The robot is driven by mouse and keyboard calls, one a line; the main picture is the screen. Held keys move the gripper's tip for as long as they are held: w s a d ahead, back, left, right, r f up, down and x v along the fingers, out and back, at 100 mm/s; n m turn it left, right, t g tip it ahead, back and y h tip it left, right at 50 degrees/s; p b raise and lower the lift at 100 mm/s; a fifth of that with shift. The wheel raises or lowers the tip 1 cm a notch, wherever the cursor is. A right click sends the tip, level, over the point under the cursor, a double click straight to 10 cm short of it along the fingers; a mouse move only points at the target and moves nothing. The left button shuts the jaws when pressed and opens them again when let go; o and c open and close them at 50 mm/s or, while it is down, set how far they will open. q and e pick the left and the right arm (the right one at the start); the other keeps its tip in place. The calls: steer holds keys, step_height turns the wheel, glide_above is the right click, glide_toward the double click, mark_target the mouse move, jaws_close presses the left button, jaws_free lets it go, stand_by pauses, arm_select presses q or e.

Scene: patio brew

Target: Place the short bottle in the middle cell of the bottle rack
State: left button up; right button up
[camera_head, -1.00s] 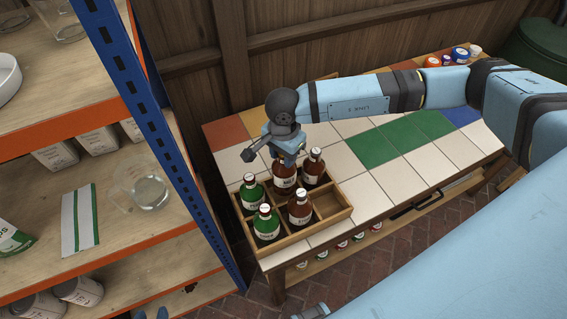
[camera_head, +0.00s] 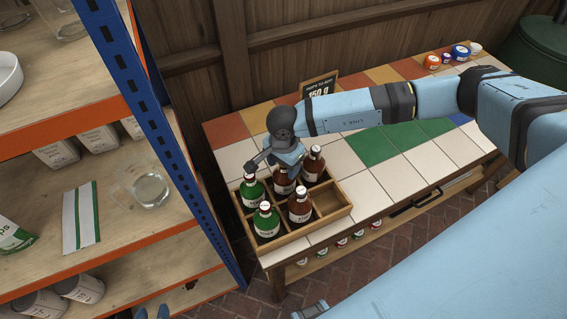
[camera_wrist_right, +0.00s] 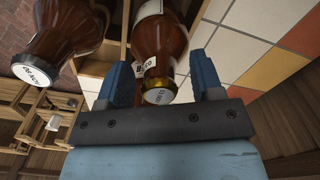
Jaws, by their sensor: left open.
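The wooden bottle rack (camera_head: 308,232) stands on the tiled table. It holds two green bottles (camera_head: 267,222) at the left, brown bottles beside them, and an empty cell at its front right. My right gripper (camera_head: 285,168) points down over the rear middle cell. The short brown bottle (camera_head: 283,187) is there, partly hidden by my gripper. In the right wrist view, my right gripper (camera_wrist_right: 163,78) has its blue fingers on either side of the short bottle's neck (camera_wrist_right: 158,75).
Other brown bottles (camera_head: 299,207) stand close to my right gripper, one also large in the right wrist view (camera_wrist_right: 70,30). A shelf unit with a blue post (camera_head: 150,130) stands left of the table. A small sign (camera_head: 319,86) and coloured jars (camera_head: 460,53) stand at the back.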

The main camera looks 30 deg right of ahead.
steer(key=shift+r, duration=0.25)
steer(key=shift+w+r, duration=0.1)
steer(key=shift+r, duration=0.2)
step_height(320, 180, up, 11)
steer(key=b, duration=0.2)
steer(key=shift+r, duration=0.1)
stand_by(0.3)
